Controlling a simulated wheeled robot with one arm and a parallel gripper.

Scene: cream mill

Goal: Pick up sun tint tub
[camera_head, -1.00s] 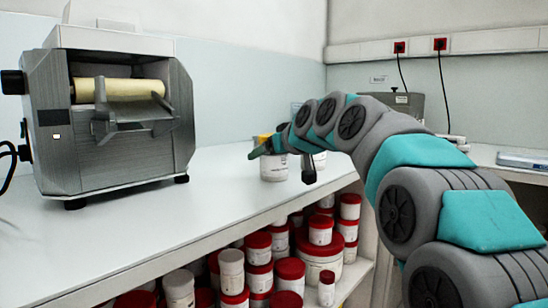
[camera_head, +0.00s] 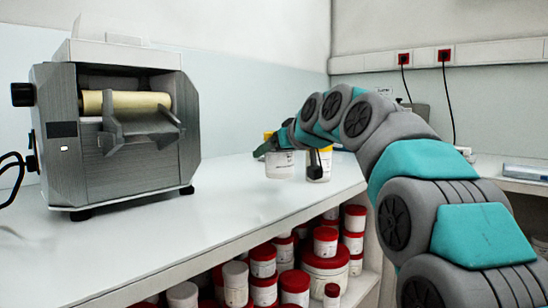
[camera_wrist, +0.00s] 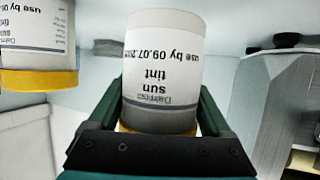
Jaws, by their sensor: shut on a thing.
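A white tub with a yellow lid (camera_head: 280,165) is between the fingers of my gripper (camera_head: 287,153). In the wrist view the tub (camera_wrist: 160,75) is upside down, and its label reads "sun tint" with a use by date. My gripper is shut on it, one finger on each side, and holds it a little above the counter. A second white tub with a yellow lid (camera_head: 319,168) stands on the counter just to the right. It also shows at the upper left of the wrist view (camera_wrist: 35,45), with its label partly cut off.
A grey roller mill (camera_head: 120,130) stands on the left of the white counter (camera_head: 150,230). The counter between mill and tubs is clear. Several red-lidded jars (camera_head: 325,262) crowd the shelf below. Two corded plugs (camera_head: 444,55) are on the back wall.

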